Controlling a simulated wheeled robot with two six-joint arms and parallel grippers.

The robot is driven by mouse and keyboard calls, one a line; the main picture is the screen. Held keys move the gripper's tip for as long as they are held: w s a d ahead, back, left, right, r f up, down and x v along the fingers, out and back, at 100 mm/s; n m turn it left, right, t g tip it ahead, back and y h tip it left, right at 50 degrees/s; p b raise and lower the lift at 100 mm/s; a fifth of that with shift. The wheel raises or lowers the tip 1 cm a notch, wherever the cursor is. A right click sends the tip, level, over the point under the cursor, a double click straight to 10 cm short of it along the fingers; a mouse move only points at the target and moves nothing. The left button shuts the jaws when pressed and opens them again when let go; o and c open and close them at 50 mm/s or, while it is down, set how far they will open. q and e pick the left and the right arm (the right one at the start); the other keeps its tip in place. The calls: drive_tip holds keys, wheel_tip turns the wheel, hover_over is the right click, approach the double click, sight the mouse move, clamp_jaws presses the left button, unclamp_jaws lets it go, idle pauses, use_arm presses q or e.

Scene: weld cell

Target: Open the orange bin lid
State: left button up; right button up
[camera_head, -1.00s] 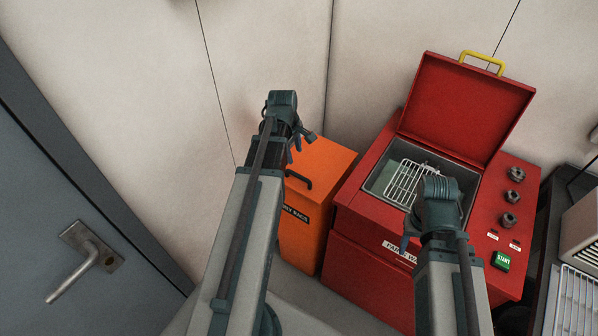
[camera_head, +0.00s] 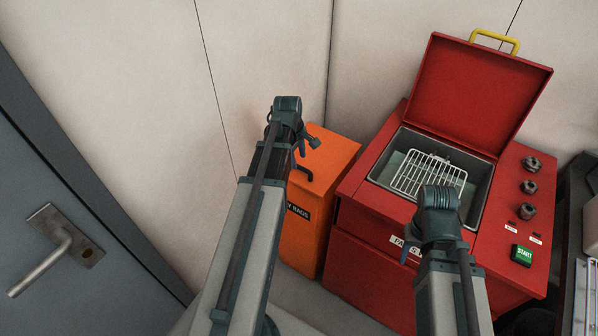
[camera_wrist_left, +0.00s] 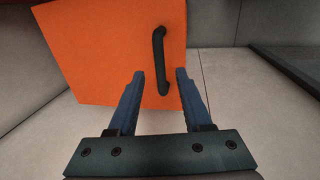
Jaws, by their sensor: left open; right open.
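The orange bin (camera_head: 309,236) stands against the wall, left of the red machine, with a dark label on its front. Its flat orange lid (camera_head: 335,153) is shut and has a black handle (camera_head: 301,176) near the front edge. In the left wrist view the lid (camera_wrist_left: 100,50) fills the upper left and the handle (camera_wrist_left: 159,60) runs up and down ahead of the jaws. My left gripper (camera_wrist_left: 160,73) is open and empty, its fingers pointing toward the handle's near end and apart from it. My right gripper (camera_head: 408,256) is in front of the red machine, mostly hidden by its wrist.
The red parts washer (camera_head: 371,262) has its lid (camera_head: 475,95) raised, showing a wire rack (camera_head: 428,175) inside. A grey door (camera_head: 50,190) with a lever handle (camera_head: 55,255) is at the left. Dark equipment stands at the far right.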

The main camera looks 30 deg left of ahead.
sight(300, 167)
use_arm(q)
drive_tip(key=shift+w+f+b, duration=0.2)
drive_tip(key=shift+f+b, duration=0.5)
drive_tip(key=shift+f, duration=0.3)
drive_tip(key=shift+w+f+b, duration=0.2)
drive_tip(key=shift+f+b, duration=0.5)
drive_tip(key=shift+f, duration=0.25)
clamp_jaws()
drive_tip(key=shift+r, duration=0.1)
